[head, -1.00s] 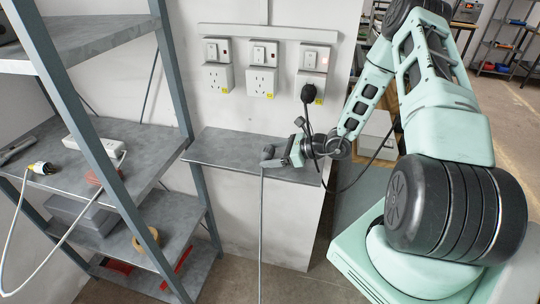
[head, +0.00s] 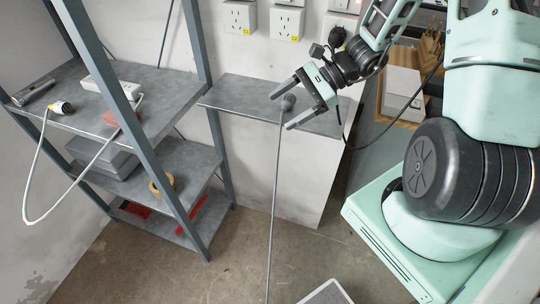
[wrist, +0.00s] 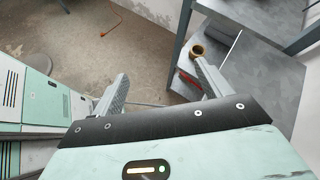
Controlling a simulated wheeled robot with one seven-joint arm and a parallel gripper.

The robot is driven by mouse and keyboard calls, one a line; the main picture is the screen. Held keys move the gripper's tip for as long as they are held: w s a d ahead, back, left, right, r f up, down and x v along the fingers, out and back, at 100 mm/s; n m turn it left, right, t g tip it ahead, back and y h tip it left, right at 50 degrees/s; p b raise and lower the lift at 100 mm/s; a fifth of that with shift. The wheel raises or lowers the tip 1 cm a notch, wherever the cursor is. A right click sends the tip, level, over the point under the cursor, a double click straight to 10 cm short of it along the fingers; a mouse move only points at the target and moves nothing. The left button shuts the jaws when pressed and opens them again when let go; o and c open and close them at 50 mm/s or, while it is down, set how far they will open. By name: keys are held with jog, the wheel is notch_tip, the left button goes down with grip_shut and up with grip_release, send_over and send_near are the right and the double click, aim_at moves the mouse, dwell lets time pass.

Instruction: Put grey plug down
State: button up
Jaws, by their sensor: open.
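The grey plug (head: 289,102) is on the narrow grey wall ledge (head: 240,92), near its front edge. Its grey cable (head: 274,190) hangs over the edge down to the floor. My gripper (head: 281,112) is open, with its fingers apart on either side of the plug in the head view. I cannot tell whether a finger touches it. In the wrist view my gripper (wrist: 163,80) is also open, and a stretch of thin grey cable (wrist: 150,104) shows between the fingers; the plug itself is hidden there.
A metal shelf rack (head: 190,150) stands left of the ledge, holding a white power strip (head: 104,89), a yellow-white plug (head: 62,107) and a tape roll (head: 162,184). Wall sockets (head: 287,22) are above. A black plug's cable runs down at the right.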

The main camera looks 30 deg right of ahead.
jog(key=s+a+r+n+g+h, duration=0.1)
jog(key=s+a+r+n+h, duration=0.3)
jog(key=s+a+n, duration=0.5)
jog(key=s+a+r+n+g+h, duration=0.2)
jog(key=s+a+r+n+h, duration=0.2)
jog(key=s+a+n, duration=0.5)
jog(key=shift+s+a+r+n+g+h, duration=0.15)
jog(key=shift+s+n+g+h, duration=0.7)
jog(key=shift+n, duration=3.35)
jog(key=shift+w+t+h, duration=0.3)
jog(key=shift+t+h, duration=0.05)
jog(key=shift+t, duration=0.2)
